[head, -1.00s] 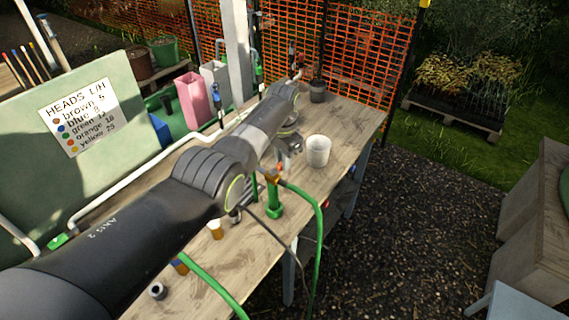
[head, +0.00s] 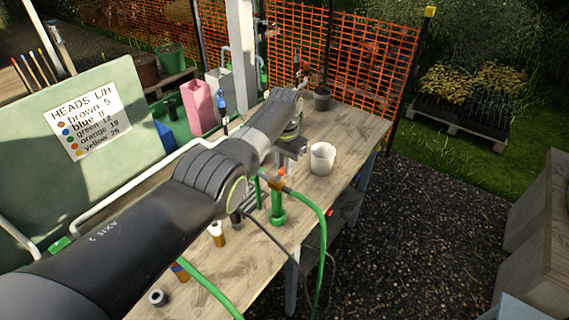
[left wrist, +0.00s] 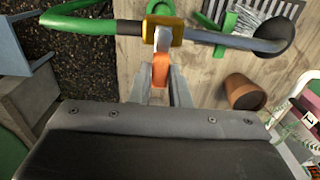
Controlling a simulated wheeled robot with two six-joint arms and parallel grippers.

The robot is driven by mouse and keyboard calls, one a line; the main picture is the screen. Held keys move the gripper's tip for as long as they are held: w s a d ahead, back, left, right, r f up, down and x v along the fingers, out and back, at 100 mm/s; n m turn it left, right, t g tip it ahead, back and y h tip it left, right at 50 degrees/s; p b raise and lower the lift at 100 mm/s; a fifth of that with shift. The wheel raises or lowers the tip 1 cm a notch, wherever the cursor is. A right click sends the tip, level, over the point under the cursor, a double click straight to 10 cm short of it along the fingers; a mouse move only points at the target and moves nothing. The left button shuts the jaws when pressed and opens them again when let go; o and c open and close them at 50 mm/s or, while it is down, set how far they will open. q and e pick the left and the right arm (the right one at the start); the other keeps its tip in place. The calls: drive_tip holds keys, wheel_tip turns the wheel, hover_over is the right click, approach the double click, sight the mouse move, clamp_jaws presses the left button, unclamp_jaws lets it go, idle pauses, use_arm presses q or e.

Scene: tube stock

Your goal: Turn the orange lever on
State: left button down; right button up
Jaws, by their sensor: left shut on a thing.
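The orange lever (left wrist: 160,72) sits between the fingers of my left gripper (left wrist: 160,88) in the left wrist view, and the gripper is shut on it. The lever joins a brass-coloured valve body (left wrist: 176,33) on a pipe with a green hose (left wrist: 82,25). In the head view my left gripper (head: 291,150) is beside the valve above the bench, and only a small orange bit of the lever (head: 283,171) shows. My right gripper is not in view.
A white cup (head: 322,158) stands on the wooden bench (head: 345,125) close to the gripper. A green hose (head: 322,225) hangs over the bench's front edge. A pink container (head: 199,107) and a sign board (head: 80,118) stand behind.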

use_arm(q)
drive_tip(key=c, duration=1.4)
unclamp_jaws()
drive_tip(key=shift+o, duration=0.2)
drive_tip(key=shift+r, duration=0.15)
drive_tip(key=shift+r, duration=0.25)
wheel_tip(320, 180, up, 17)
drive_tip(key=b, duration=0.3)
drive_tip(key=shift+s+f, duration=0.15)
drive_tip(key=shift+f, duration=0.05)
